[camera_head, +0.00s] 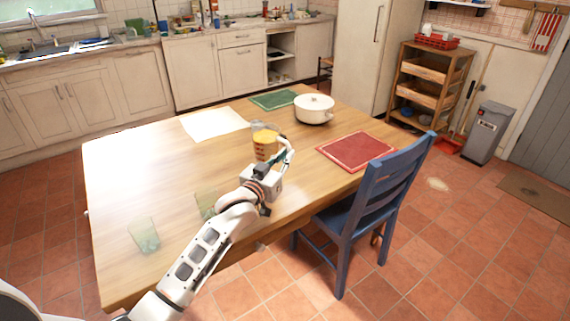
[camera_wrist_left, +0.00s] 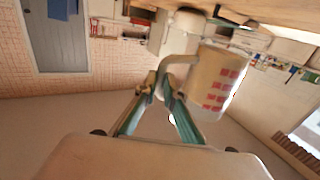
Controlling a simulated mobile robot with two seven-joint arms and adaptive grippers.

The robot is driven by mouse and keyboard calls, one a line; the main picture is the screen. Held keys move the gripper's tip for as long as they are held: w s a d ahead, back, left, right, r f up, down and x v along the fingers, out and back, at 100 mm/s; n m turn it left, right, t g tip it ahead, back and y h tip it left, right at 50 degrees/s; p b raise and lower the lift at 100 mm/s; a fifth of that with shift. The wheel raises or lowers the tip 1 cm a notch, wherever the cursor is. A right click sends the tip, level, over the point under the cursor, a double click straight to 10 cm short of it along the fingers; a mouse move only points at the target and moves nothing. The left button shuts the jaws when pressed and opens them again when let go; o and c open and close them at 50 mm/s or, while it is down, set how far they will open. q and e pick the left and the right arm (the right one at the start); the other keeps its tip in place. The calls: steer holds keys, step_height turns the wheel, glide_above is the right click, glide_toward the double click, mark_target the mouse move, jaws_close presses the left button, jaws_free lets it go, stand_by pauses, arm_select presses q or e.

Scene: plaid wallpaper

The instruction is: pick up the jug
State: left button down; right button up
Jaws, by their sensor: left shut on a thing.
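The jug (camera_head: 265,143) stands upright at the middle of the wooden table, clear at the rim and amber below. In the left wrist view the jug (camera_wrist_left: 212,85) shows upside down, with rows of red marks and a pale curved handle. My left gripper (camera_head: 281,152) is on the jug's near right side. In the left wrist view its fingertips (camera_wrist_left: 160,82) are closed on the handle. I cannot tell whether the jug's base touches the table. My right gripper is not in view.
The wooden table (camera_head: 125,180) also holds two green glasses (camera_head: 144,235) (camera_head: 206,205), a white pot (camera_head: 314,108), a red mat (camera_head: 355,151), a green mat (camera_head: 273,100) and a white sheet (camera_head: 214,123). A blue chair (camera_head: 377,190) stands at the right edge.

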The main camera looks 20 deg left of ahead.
mark_target(288, 142)
arm_select(q)
step_height(288, 142, up, 4)
steer(key=shift+f+p, duration=0.15)
steer(key=shift+p, duration=0.15)
steer(key=shift+r+p, duration=0.55)
steer(key=shift+r, duration=2.3)
steer(key=shift+s, duration=0.1)
